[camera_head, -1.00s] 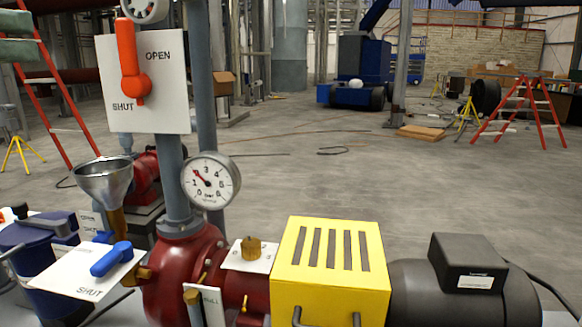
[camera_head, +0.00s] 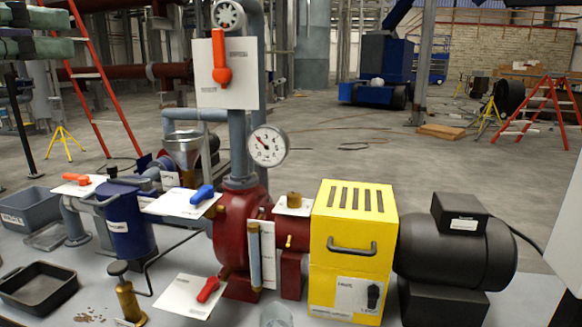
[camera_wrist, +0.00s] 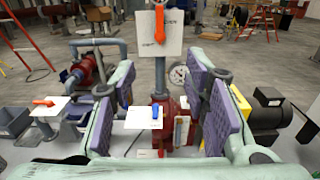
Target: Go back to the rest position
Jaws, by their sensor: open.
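My gripper (camera_wrist: 160,90) is open and empty in the wrist view, its two green fingers with purple pads wide apart. Green finger parts, likely of my gripper (camera_head: 70,32), also show at the upper left edge of the head view. Between the fingers, and well beyond them, stand the red pump (camera_head: 240,240), a blue lever (camera_head: 202,194) on a white plate and the upright OPEN/SHUT plate (camera_head: 240,85) with its orange lever (camera_head: 221,60) pointing up. The gripper touches none of these. The rest position itself is not marked in any view.
The bench holds a pressure gauge (camera_head: 268,146), yellow guard (camera_head: 350,225), black motor (camera_head: 455,250), blue filter pot (camera_head: 127,225), funnel (camera_head: 184,146), black tray (camera_head: 38,288) and grey bin (camera_head: 30,208). A brass plunger (camera_head: 126,295) stands at the front. Open floor lies behind.

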